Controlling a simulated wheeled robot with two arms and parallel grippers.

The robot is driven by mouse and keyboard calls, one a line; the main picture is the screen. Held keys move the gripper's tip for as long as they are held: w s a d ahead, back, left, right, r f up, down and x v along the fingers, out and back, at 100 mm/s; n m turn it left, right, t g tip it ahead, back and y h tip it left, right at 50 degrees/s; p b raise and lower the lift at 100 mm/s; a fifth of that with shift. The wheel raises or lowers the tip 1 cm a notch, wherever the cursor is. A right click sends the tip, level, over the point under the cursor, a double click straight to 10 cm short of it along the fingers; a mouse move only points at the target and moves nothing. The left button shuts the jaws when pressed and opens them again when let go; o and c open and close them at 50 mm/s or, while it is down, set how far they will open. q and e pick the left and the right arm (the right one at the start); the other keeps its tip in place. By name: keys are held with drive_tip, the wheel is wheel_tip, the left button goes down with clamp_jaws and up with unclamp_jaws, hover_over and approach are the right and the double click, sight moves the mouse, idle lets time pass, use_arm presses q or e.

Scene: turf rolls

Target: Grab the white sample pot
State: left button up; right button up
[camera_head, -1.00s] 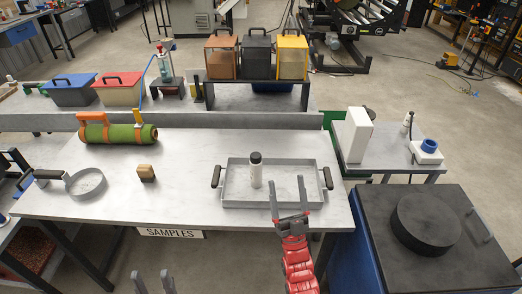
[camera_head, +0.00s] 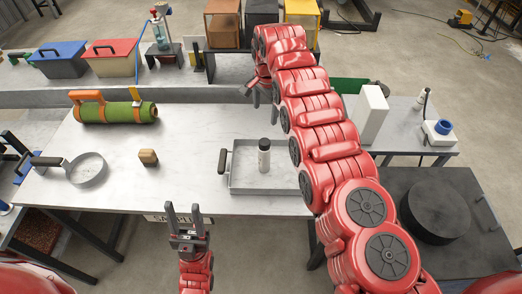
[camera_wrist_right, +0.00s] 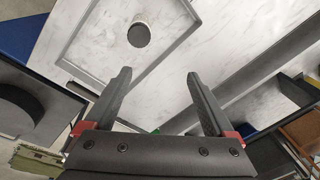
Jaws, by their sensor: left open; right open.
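The white sample pot (camera_head: 264,160), with a dark lid, stands upright in the grey tray (camera_head: 258,191). In the right wrist view the pot (camera_wrist_right: 139,34) is seen from above, near the top of the picture and beyond the fingertips. My right gripper (camera_head: 254,92) is open and empty, above and behind the tray; my arm partly hides it in the head view. Its two fingers also show in the right wrist view (camera_wrist_right: 158,75), apart from the pot. My left gripper (camera_head: 187,211) is open and empty at the table's front edge, left of the tray.
A white box (camera_head: 371,114) stands right. My right arm hides the tray's right side.

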drive_tip(key=s+r+g, duration=0.1)
drive_tip(key=s+r, duration=0.2)
drive_tip(key=b, duration=0.8)
hover_over(265, 141)
wheel_tip(265, 141, down, 8)
drive_tip(key=shift+f, duration=0.15)
wheel_tip(265, 141, down, 2)
drive_tip(key=shift+f+b, duration=0.1)
drive_tip(key=shift+b, duration=0.35)
drive_tip(key=shift+f+p, duration=0.65)
drive_tip(key=shift+p, duration=0.05)
drive_tip(key=shift+f+p, duration=0.45)
drive_tip(key=shift+f, duration=0.1)
wheel_tip(265, 141, down, 4)
drive_tip(key=shift+s+r+p, duration=0.1)
drive_tip(key=shift+r+p, duration=0.15)
drive_tip(key=shift+p, duration=0.7)
drive_tip(key=shift+a+f, duration=0.1)
drive_tip(key=shift+f, duration=0.45)
clamp_jaws()
